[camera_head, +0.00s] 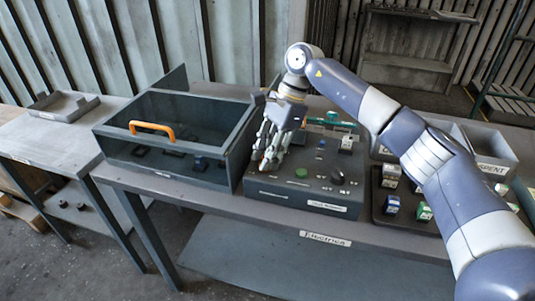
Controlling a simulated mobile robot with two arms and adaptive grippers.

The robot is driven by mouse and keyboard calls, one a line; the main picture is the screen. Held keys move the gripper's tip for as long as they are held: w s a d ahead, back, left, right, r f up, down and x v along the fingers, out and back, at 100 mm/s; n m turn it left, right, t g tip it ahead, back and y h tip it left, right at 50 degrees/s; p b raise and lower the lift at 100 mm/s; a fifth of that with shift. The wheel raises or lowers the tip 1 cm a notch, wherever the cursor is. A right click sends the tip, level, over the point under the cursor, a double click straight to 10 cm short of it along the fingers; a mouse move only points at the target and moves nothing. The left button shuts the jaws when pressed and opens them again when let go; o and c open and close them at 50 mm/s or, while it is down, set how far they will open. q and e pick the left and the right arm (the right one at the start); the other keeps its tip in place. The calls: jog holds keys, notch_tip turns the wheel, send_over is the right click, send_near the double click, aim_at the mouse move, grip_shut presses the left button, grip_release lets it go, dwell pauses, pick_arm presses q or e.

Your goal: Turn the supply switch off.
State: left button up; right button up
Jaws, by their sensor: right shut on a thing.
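A dark grey control panel (325,185) lies on the workbench, with a green button (301,173), several small knobs and a white label on its front. My right gripper (264,163) comes down from above onto the left end of the panel's top. Its fingers are closed at the panel, on what seems to be the supply switch. The switch itself is hidden by the fingers, so its position cannot be read. My left gripper is not in view.
A dark tray (378,211) with small blocks and a grey bin (490,150) marked SPENT are on the right, partly behind my right arm. A side table (50,145) stands at the left.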

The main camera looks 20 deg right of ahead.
jog(key=o, duration=1)
jog(key=shift+o, duration=0.2)
jog(key=shift+d+r, duration=0.1)
jog(key=shift+r, duration=0.1)
jog(key=v, duration=1.1)
jog(key=shift+r, duration=0.25)
jog(key=shift+d+f, duration=0.1)
jog(key=shift+d, duration=0.05)
